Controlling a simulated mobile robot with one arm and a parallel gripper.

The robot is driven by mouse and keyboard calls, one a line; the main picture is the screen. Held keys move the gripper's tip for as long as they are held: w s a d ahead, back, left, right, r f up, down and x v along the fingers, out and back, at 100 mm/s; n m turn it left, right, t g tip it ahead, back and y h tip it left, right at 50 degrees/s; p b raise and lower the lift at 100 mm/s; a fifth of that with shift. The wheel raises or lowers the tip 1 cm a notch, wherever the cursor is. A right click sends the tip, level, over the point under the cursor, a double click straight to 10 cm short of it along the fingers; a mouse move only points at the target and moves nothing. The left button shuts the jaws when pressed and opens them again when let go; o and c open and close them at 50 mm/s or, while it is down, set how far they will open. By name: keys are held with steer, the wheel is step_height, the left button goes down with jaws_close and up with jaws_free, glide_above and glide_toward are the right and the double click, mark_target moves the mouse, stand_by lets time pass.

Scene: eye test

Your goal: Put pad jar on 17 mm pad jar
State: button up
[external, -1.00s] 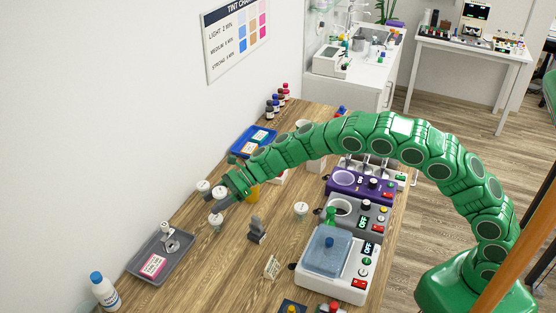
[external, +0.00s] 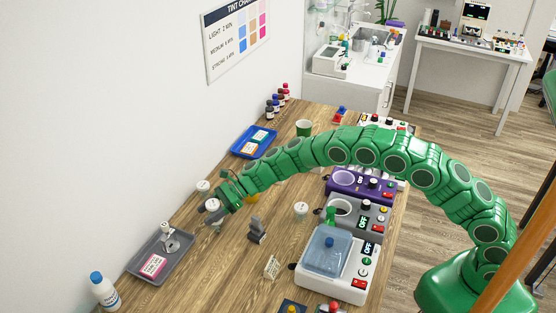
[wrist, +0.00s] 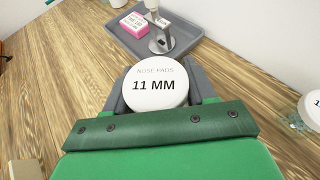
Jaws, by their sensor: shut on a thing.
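My gripper (external: 212,211) is low over the left side of the wooden table. Its grey fingers are shut on a white round jar (wrist: 157,82), whose lid reads "NOSE PADS 11 MM". The fingers are on both sides of it in the wrist view. Another white-lidded jar (external: 203,186) stands by the wall, just beyond my gripper. A jar cut off at the right edge of the wrist view (wrist: 313,105) shows only a "1" on its lid. A third white-lidded jar (external: 301,209) stands mid-table, to the right. I cannot read which jar is 17 mm.
A grey tray (external: 135,268) with a pink box and a metal tool lies in front left. A white bottle with a blue cap (external: 104,291) stands nearby. A dark grey stand (external: 257,230) and several devices, including a blue-lidded one (external: 327,250), are to the right.

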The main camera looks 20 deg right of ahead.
steer(key=shift+f, duration=0.25)
steer(key=shift+f, duration=0.1)
steer(key=o, duration=1)
steer(key=shift+o, duration=0.2)
steer(key=shift+d, duration=0.1)
steer(key=v, duration=1.2)
